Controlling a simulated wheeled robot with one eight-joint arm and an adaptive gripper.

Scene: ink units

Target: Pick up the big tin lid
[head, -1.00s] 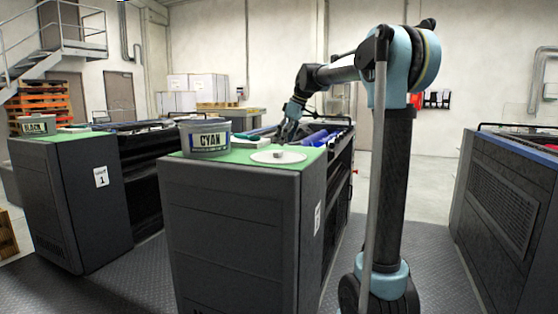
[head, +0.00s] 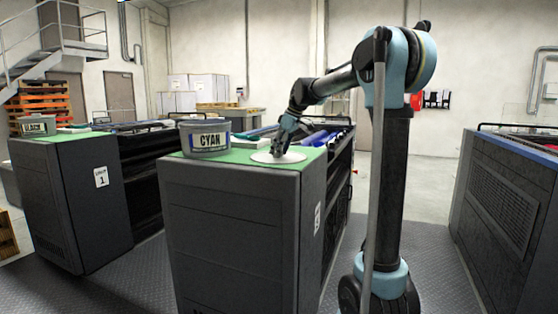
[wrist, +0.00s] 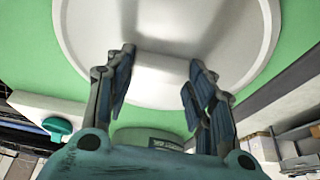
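The big tin lid (head: 262,158) is a flat, pale round disc lying on the green top of the near ink unit, right of the CYAN tin (head: 204,139). In the wrist view the lid (wrist: 90,25) fills the upper middle, with a pale raised grip (wrist: 161,72) on it. My gripper (head: 279,153) is down over the lid. In the wrist view my gripper (wrist: 161,60) is open, its two fingers apart on either side of the raised grip. Whether the fingers touch the grip is not clear.
The green mat (head: 232,154) tops the near unit (head: 228,235). A second unit (head: 68,200) on the left carries a BLACK tin (head: 38,126). Another dark machine (head: 505,195) stands at the right. The floor between has free room.

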